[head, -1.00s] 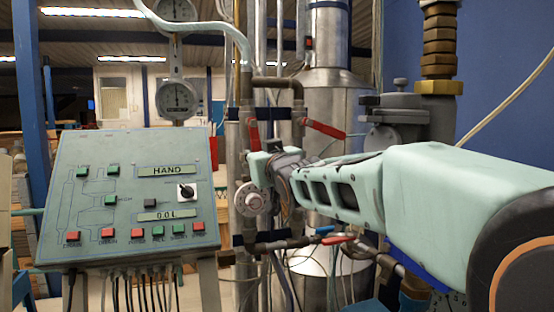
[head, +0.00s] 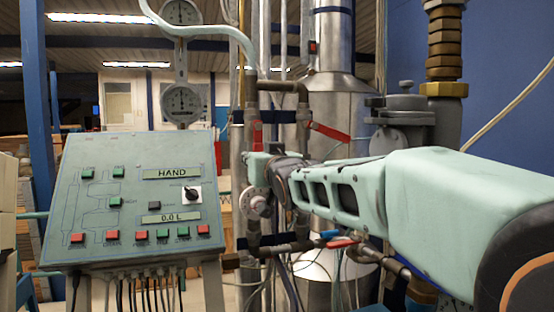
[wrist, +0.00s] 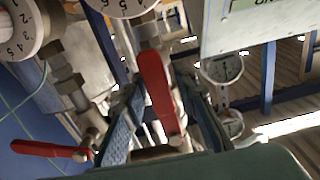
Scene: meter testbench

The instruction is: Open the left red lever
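The left red lever (head: 256,136) stands nearly upright on a vertical pipe in the head view. My gripper (head: 252,164) is just below it there, seen from the side, and its fingertips are hard to make out. In the wrist view the left red lever (wrist: 157,90) runs lengthwise between the two spread fingers of my gripper (wrist: 165,118). The gripper looks open, with a gap on at least one side of the lever; contact cannot be told. The right red lever (head: 328,131) slants down to the right, and it also shows in the wrist view (wrist: 45,149).
A control panel (head: 85,215) with buttons stands at the left. Round gauges (head: 181,103) hang above it. Pipes, a blue-handled valve (head: 329,234) and another red handle (head: 342,243) lie below my arm. A metal tank (head: 335,110) stands behind.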

